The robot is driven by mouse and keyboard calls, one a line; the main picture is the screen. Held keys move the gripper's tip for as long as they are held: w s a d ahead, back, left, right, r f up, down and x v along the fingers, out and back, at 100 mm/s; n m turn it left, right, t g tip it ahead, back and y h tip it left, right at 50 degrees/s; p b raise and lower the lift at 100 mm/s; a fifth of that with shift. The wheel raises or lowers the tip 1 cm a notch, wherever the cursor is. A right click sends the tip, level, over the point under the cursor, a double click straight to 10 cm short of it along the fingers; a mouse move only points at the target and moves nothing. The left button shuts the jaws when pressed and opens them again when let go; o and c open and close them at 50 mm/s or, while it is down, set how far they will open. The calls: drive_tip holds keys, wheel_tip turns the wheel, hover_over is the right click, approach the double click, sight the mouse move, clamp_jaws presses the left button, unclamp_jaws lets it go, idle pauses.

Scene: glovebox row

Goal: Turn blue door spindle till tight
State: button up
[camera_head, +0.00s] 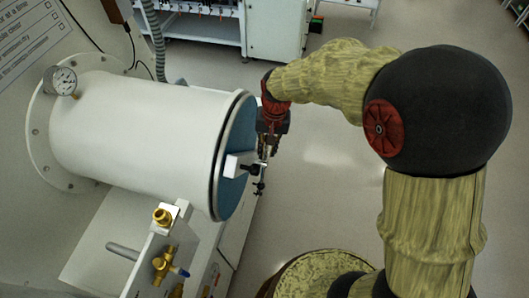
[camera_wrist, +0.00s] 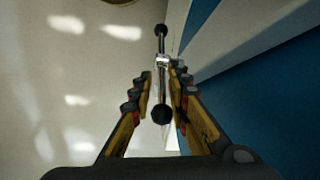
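The blue door (camera_head: 234,137) closes the right end of a white cylinder (camera_head: 140,120); its blue face also fills the right of the wrist view (camera_wrist: 270,105). A white crossbar (camera_head: 232,165) lies over the door. The spindle's metal handle bar (camera_head: 262,172) with black end knobs stands out in front of it. In the wrist view the bar (camera_wrist: 162,85) runs between my fingers, one knob near, one far. My gripper (camera_wrist: 162,76) is open, its fingers on both sides of the bar with gaps showing. In the head view my gripper (camera_head: 268,143) is at the door's right edge, partly hidden.
A pressure gauge (camera_head: 64,80) sits atop the cylinder's left end. Brass valves (camera_head: 163,262) stand on a panel below the cylinder. A white machine (camera_head: 278,28) is at the back. The floor (camera_head: 325,180) right of the door is clear.

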sight(265, 158)
drive_tip(key=shift+w+a+f, duration=0.1)
drive_tip(key=shift+w+f, duration=0.1)
drive_tip(key=f, duration=0.7)
drive_tip(key=shift+a+f+p, duration=0.2)
drive_tip(key=shift+a+p, duration=0.1)
drive_tip(key=shift+a, duration=0.05)
drive_tip(key=shift+c, duration=1.1)
clamp_jaws()
